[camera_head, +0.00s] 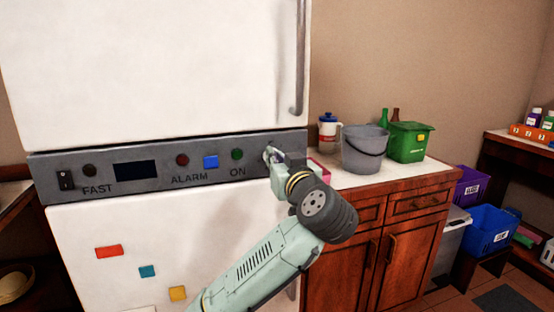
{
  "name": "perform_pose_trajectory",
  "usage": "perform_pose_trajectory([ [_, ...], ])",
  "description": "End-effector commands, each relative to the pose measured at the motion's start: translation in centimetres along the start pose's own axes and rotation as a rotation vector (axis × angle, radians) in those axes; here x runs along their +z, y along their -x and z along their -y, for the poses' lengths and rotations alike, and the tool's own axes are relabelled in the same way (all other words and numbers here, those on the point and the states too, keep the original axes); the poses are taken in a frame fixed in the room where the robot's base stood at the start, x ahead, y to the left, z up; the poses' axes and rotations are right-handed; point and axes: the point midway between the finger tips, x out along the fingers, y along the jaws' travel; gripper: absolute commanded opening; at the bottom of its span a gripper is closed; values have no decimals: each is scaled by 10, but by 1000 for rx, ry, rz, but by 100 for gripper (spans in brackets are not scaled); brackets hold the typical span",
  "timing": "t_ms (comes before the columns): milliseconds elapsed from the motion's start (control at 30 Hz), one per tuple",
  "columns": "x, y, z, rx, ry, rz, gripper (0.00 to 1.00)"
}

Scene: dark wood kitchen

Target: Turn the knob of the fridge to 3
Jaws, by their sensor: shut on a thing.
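The white fridge (150,60) fills the left and middle of the view. Its grey control panel (210,148) runs across the front between the upper and lower doors. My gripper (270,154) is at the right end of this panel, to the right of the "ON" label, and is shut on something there. The knob is hidden behind my gripper and wrist, so its number and pointer cannot be read. My arm reaches up from the bottom middle.
The panel also bears a switch (66,180), a dark display (136,170) and a blue button (211,162). A vertical door handle (299,60) is above my gripper. A counter (400,178) on the right holds a grey bucket (364,150) and a green bin (408,143).

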Motion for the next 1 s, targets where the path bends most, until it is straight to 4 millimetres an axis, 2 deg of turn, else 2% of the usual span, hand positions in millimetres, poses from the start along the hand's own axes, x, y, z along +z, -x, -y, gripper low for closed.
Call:
perform_pose_trajectory([
  [367, 4, 0, -2, 2, -102, 2, 0],
  [1000, 2, 0, -5, 0, -678, 1, 0],
])
